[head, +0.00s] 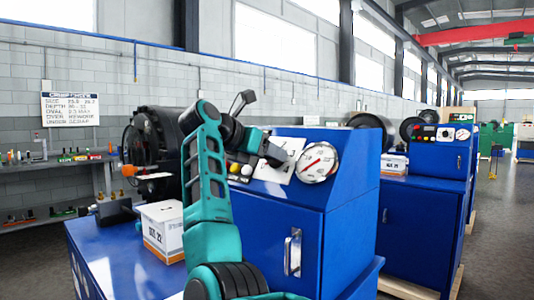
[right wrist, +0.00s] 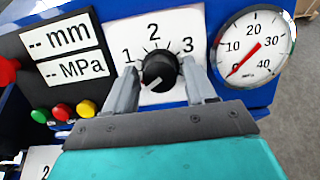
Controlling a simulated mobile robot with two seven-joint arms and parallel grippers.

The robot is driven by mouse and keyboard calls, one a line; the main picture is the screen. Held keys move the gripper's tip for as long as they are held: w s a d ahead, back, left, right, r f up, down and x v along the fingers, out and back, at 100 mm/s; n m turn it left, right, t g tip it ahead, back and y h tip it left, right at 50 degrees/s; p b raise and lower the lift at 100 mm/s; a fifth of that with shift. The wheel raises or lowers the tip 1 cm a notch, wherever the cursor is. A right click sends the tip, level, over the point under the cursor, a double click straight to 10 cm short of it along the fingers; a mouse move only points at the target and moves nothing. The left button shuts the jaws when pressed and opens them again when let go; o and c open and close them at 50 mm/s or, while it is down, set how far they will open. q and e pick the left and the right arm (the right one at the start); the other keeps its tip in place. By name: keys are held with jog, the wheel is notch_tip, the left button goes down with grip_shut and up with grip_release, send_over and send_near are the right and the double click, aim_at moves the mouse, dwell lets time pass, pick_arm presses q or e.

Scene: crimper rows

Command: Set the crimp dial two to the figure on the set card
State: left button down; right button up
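A black round dial knob (right wrist: 158,70) sits on a white plate marked 1, 2 and 3 on the blue crimper's panel. A pale pointer mark shows on the knob's lower left, away from the 2 at the top. My right gripper (right wrist: 160,74) is open, with one finger on each side of the knob; narrow gaps seem to show. In the head view my right gripper (head: 272,152) is at the panel and hides the knob. A box (head: 162,230) marked with 22 stands on the blue bench; I cannot tell whether it bears the set card. My left gripper is not in view.
A round gauge (right wrist: 252,46) with its red needle near 0 is right of the dial. Red, green and yellow buttons (right wrist: 61,112) are at left, below blank mm and MPa displays. A lettered board (head: 70,109) hangs on the wall. Another blue crimper (head: 425,185) stands at right.

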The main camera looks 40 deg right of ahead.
jog(key=c, duration=0.8)
jog(key=shift+c, duration=0.2)
